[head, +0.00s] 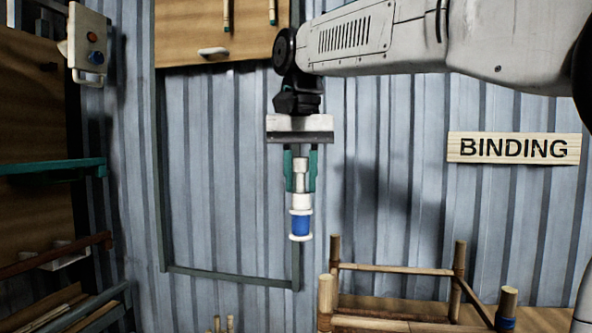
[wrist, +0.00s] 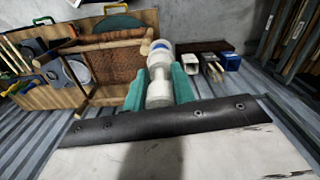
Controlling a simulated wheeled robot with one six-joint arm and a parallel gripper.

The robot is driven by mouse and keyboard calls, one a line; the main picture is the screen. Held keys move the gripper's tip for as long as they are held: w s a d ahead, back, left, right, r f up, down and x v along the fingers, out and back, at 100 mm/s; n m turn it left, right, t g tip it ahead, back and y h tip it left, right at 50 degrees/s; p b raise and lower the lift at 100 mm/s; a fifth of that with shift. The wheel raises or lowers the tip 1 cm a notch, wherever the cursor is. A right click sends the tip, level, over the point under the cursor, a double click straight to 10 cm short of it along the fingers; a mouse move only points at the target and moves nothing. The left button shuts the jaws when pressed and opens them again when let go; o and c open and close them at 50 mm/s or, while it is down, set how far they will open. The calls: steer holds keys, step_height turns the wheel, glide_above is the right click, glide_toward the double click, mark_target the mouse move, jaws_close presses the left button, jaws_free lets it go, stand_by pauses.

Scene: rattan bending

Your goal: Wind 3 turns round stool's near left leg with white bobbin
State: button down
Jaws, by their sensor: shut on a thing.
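My gripper (head: 300,172) points down with its green fingers shut on the handle of a bobbin (head: 301,226). The bobbin has white flanges and a blue middle, and hangs upright in the air. In the wrist view the bobbin (wrist: 160,60) shows between the green fingers. The stool (head: 395,270) stands at the lower right of the head view, below and apart from the bobbin. Its near left leg (head: 325,298) is bare wood where it shows; its lower part is cut off. The near right leg (head: 507,308) has a blue band below its top.
A BINDING sign (head: 515,148) hangs on the corrugated wall at right. A green shelf (head: 50,167) and racks stand at left. The air around the bobbin is clear.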

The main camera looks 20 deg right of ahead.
step_height(320, 180, down, 15)
stand_by(0.8)
stand_by(0.5)
